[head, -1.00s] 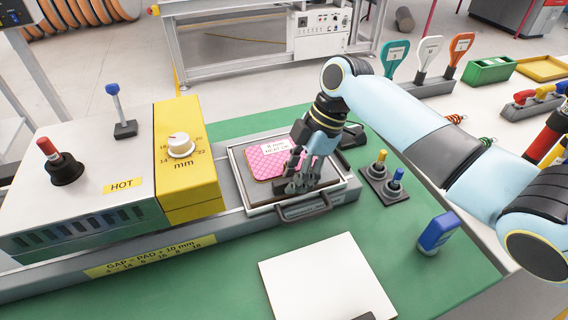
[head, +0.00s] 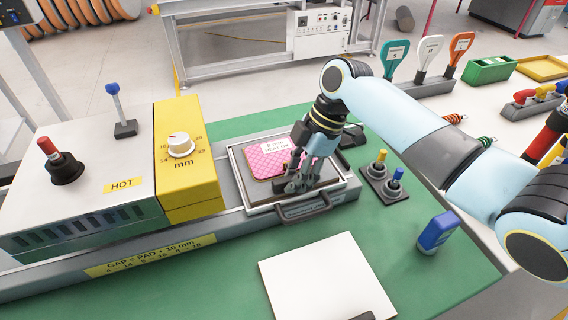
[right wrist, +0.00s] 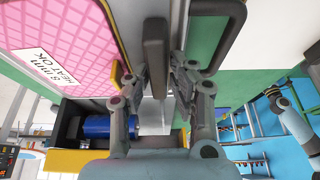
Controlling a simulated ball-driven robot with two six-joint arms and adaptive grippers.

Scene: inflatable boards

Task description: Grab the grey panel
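A tray (head: 238,172) on the green bench holds a pink quilted pad (head: 266,158) with a white label. My right gripper (head: 291,187) points down at the right part of the tray, beside the pad, and hides what is beneath it. In the right wrist view a dark grey bar (right wrist: 155,50), perhaps the grey panel's edge or grip, stands between the two fingers of my right gripper (right wrist: 158,88). The fingers lie close on both sides of it; whether they touch it I cannot tell. The pink pad also shows there (right wrist: 60,45). My left gripper is not in view.
The tray's front handle (head: 306,211) is close to my fingers. A white board (head: 325,275) lies in front.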

